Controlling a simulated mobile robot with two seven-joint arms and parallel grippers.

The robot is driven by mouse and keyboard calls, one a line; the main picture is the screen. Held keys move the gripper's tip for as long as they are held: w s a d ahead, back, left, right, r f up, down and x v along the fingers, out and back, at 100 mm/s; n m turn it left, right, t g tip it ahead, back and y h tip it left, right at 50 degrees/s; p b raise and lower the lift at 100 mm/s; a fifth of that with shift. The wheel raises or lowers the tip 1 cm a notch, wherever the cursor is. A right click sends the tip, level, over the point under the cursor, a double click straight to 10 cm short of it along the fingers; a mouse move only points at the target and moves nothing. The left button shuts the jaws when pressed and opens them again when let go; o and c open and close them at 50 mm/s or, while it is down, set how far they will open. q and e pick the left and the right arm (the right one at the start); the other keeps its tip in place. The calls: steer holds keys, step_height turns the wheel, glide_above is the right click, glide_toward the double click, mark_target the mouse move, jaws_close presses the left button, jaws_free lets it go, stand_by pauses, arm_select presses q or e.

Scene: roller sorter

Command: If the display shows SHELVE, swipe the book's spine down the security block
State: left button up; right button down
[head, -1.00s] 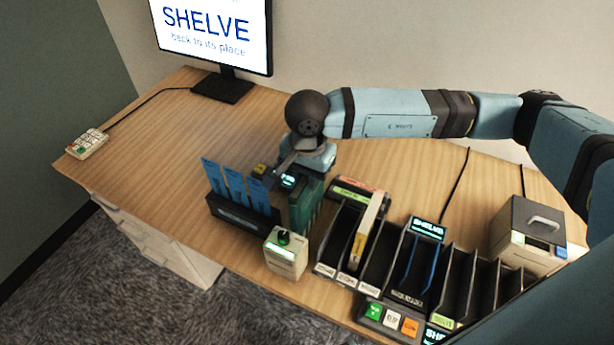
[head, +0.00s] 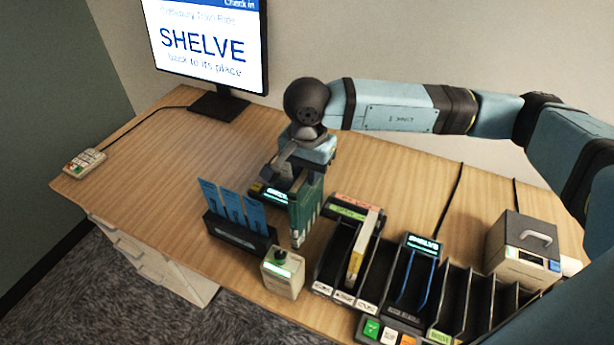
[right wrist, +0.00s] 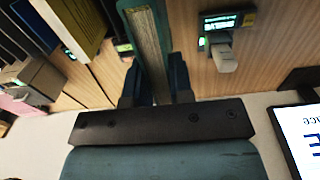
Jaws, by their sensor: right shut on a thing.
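The monitor (head: 205,45) at the back left reads SHELVE, "back to its place". My right gripper (head: 308,172) is shut on a green book (head: 304,209), held upright. In the right wrist view the book (right wrist: 149,50) stands between the two fingers (right wrist: 157,85). A small black device with a lit green screen (head: 268,193) is just left of the book; in the right wrist view it (right wrist: 220,22) has a pale block (right wrist: 224,58) beside it. I cannot tell for sure which part is the security block. My left gripper is out of view.
A black holder (head: 236,236) with blue cards and a beige box with a dark knob (head: 283,272) stand front left of the book. Black sorter slots (head: 385,265), one with a yellow book (head: 362,247), fill the right. A grey case (head: 525,245) stands far right.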

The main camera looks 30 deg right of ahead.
steer(key=shift+r+p, duration=1.05)
steer(key=shift+r, duration=2.1)
